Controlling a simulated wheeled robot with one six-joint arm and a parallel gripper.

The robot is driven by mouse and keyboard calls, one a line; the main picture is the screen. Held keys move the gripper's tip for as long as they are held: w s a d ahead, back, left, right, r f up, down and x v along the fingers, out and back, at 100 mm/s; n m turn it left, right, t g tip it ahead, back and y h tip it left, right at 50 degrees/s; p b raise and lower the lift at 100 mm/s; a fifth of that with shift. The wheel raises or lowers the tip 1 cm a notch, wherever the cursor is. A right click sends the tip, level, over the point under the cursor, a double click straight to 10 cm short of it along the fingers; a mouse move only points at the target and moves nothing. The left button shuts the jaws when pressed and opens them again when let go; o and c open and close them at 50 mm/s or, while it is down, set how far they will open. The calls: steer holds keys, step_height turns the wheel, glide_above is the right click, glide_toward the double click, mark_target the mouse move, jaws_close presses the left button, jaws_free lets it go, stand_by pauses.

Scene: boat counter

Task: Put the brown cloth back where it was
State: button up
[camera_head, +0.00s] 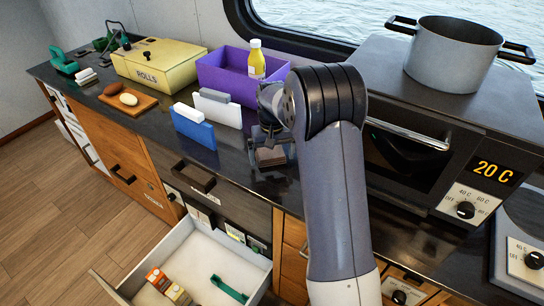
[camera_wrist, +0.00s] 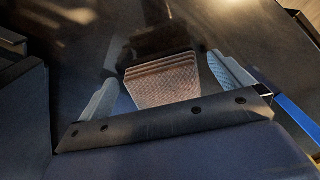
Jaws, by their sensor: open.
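The brown cloth (camera_head: 270,156) lies folded in a small stack on the dark counter, below my gripper (camera_head: 272,138) in the head view. In the wrist view the folded brown cloth (camera_wrist: 163,82) shows its layered edge between the two pale fingers of my gripper (camera_wrist: 162,72). The fingers stand apart, one on each side of the cloth, with gaps visible at both sides. My arm hides part of the counter around the cloth in the head view.
A blue-and-white block (camera_head: 194,127), a grey-and-white block (camera_head: 217,108) and a purple bin (camera_head: 222,76) with a yellow bottle (camera_head: 256,62) stand left of my gripper. An oven (camera_head: 408,150) bearing a pot (camera_head: 452,55) stands right. An open drawer (camera_head: 155,245) juts out below.

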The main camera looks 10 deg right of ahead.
mark_target(272, 158)
step_height(272, 158, up, 11)
steer(key=shift+b, duration=0.35)
